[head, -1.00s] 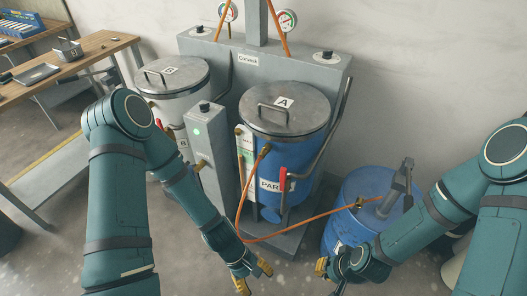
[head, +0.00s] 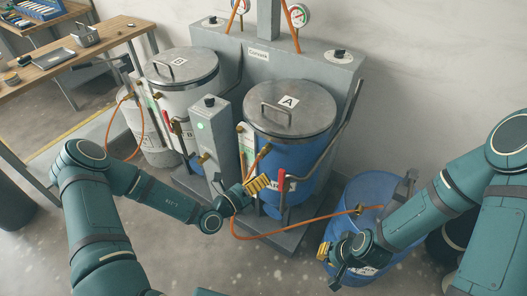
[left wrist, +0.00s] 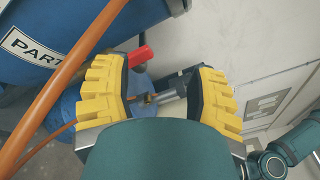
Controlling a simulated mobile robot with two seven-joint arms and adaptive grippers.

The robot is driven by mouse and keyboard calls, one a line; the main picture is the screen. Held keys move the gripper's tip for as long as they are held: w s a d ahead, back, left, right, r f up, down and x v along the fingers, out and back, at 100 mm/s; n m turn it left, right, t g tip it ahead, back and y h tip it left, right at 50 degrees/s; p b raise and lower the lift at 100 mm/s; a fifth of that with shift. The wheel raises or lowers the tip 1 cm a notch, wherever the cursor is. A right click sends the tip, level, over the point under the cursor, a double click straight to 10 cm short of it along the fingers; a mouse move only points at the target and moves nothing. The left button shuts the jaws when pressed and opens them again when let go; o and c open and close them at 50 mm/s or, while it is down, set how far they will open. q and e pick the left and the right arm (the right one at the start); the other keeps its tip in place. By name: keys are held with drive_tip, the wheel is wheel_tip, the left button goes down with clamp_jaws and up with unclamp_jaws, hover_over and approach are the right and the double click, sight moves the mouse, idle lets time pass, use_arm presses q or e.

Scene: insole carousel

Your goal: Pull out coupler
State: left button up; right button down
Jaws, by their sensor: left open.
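A brass coupler (head: 265,150) sits at the upper end of the orange hose (head: 262,236) on the front of blue tank A (head: 318,150). Another brass coupler (head: 360,209) is at the hose's other end, on the blue drum (head: 388,186). My left gripper (head: 252,188) is in front of tank A, below its coupler. In the left wrist view its yellow fingers (left wrist: 158,98) are apart with nothing gripped; the orange hose (left wrist: 60,85) passes left of them. My right gripper (head: 332,262) is by the drum's near side; its opening is unclear.
A red handle (head: 281,180) is close to the right of my left gripper. A wooden workbench (head: 75,55) is at upper left.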

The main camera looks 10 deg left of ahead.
sight(260, 157)
use_arm(q)
drive_tip(key=a+n+y, duration=0.1)
drive_tip(key=w+a+n+t+y, duration=0.1)
drive_tip(key=a, duration=0.1)
drive_tip(key=w+a+n+t+y, duration=0.1)
drive_tip(key=a+n+y, duration=0.1)
drive_tip(key=shift+w+f, duration=0.15)
drive_tip(key=shift+w, duration=0.1)
drive_tip(key=shift+d, duration=0.1)
drive_tip(key=b+x, duration=0.1)
drive_tip(key=x, duration=0.6)
drive_tip(key=shift+b, duration=0.35)
drive_tip(key=shift+x, duration=0.95)
drive_tip(key=shift+p, duration=0.55)
